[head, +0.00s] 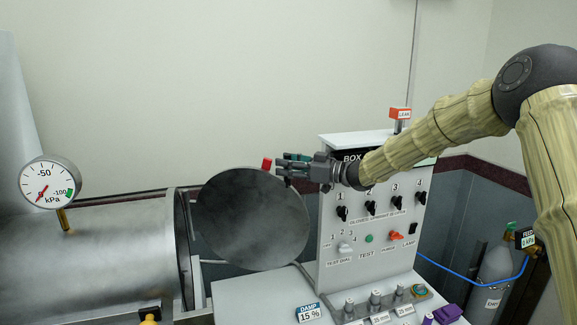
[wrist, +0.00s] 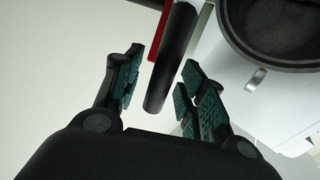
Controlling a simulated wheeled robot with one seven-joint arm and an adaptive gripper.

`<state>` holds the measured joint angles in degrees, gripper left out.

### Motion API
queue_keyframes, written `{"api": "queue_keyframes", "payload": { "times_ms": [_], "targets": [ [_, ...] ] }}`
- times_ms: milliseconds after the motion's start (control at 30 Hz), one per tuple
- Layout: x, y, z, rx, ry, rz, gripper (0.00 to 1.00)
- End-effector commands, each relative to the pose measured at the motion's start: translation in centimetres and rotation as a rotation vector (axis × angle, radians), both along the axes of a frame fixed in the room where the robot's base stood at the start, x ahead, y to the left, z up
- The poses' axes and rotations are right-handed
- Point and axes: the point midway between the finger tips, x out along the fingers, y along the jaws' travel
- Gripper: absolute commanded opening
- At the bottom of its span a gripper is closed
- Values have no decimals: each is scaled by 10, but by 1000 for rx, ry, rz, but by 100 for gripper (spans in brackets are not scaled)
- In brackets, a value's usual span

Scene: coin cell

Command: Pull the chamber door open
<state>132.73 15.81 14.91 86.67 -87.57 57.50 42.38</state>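The chamber door (head: 255,220) is a round dark metal disc that stands swung out from the mouth of the steel chamber (head: 90,255). A red piece (head: 267,163) sticks up at the door's top edge. My gripper (head: 280,166) is just right of that red piece. In the wrist view, my gripper (wrist: 160,88) is open, with its green-padded fingers on either side of a dark, rounded bar-like part (wrist: 172,65), apparently the door's edge or handle. A gap shows on both sides of it. A red strip (wrist: 160,32) lies beside it.
The control box (head: 375,220) with knobs stands right of the door, under my arm. A pressure gauge (head: 49,182) rises from the chamber at left. A gas cylinder (head: 492,275) stands at right. In the wrist view, a round dark opening (wrist: 275,25) shows at upper right.

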Motion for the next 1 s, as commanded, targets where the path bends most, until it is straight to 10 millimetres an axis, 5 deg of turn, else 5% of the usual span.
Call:
{"api": "queue_keyframes", "payload": {
  "times_ms": [367,1000],
  "targets": [
    [-7,-13,1,1,0,0,41],
    [-50,-103,0,1,0,-1,41]
  ]
}}
